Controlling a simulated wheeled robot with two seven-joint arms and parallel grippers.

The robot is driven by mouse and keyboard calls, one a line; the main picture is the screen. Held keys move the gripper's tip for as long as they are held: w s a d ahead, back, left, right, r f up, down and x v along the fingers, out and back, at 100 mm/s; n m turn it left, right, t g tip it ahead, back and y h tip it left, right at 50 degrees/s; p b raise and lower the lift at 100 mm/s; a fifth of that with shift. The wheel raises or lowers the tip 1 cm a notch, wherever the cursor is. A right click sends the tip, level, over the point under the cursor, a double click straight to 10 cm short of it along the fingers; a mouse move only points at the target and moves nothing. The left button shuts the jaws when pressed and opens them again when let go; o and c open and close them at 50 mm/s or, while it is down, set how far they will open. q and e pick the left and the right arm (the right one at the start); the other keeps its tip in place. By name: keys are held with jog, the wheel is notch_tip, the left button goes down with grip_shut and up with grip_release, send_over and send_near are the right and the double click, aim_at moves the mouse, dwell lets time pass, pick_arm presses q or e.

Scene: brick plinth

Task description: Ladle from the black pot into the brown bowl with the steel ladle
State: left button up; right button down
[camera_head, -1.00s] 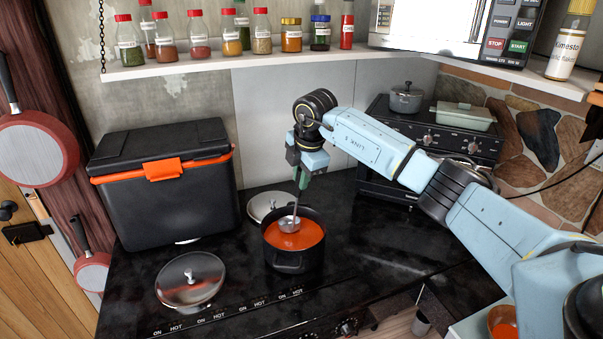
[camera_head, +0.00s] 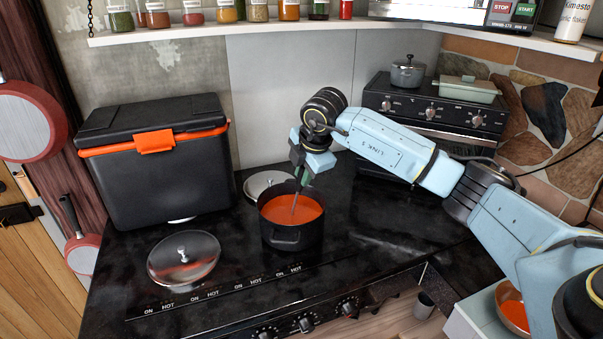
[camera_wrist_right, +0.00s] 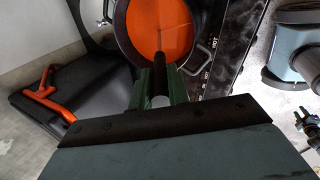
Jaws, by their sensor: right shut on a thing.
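The black pot (camera_head: 290,238) stands on the black cooktop and holds orange-red soup (camera_head: 305,207). My right gripper (camera_head: 301,178) is above the pot's far rim, shut on the handle of the steel ladle (camera_head: 294,203). The ladle's bowl is hidden under the soup and its shaft rises steeply out of it. In the right wrist view the dark handle (camera_wrist_right: 159,78) sits between the green fingers and runs into the soup. A brown bowl (camera_head: 512,312) with orange-red contents shows at the lower right, partly hidden by my right arm.
A glass lid (camera_head: 184,258) lies on the cooktop left of the pot, and another lid (camera_head: 262,182) lies behind it. A black cooler box (camera_head: 150,185) stands at the back left. The cooktop right of the pot is clear.

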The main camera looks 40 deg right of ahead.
notch_tip(320, 180, up, 12)
jog(key=s+t+p, duration=0.1)
jog(key=s+p, duration=0.1)
jog(key=p, duration=0.2)
jog(key=shift+s+a+r, duration=0.2)
jog(key=shift+s+a, duration=0.1)
jog(key=shift+a, duration=0.05)
dwell(1.1)
